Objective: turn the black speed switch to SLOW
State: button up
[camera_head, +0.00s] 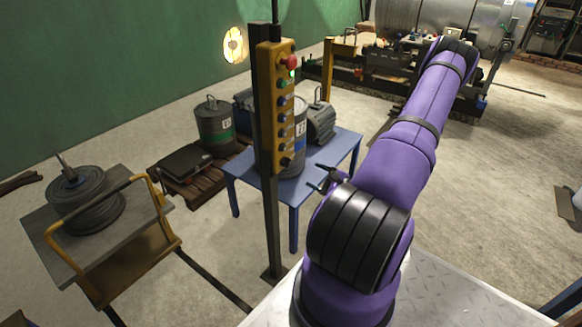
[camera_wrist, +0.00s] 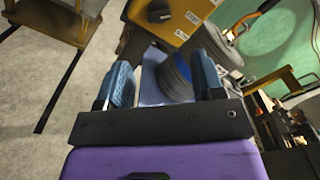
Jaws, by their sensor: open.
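The yellow control box (camera_head: 266,110) hangs upright on a dark post, with a column of buttons on its face. A black knob (camera_head: 285,161) sits at its lower end, and I take it for the speed switch. In the wrist view the knob (camera_wrist: 159,11) shows on the yellow box face (camera_wrist: 192,14) near the top edge, beyond the fingertips. Its pointer direction and labels are too small to read. My gripper (camera_head: 327,180) is small and dark in the head view, right of and below the knob, apart from it. In the wrist view my gripper (camera_wrist: 160,62) has its blue fingers wide apart and empty.
A red mushroom button (camera_head: 290,62) and several smaller buttons sit above the knob. A yellow-handled cart (camera_head: 118,285) with a cable reel stands at left. Open floor lies at right.

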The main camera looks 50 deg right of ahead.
aim_at(286, 163)
jog(key=w, duration=0.9)
jog(key=shift+w+a, duration=0.4)
jog(key=c, duration=0.9)
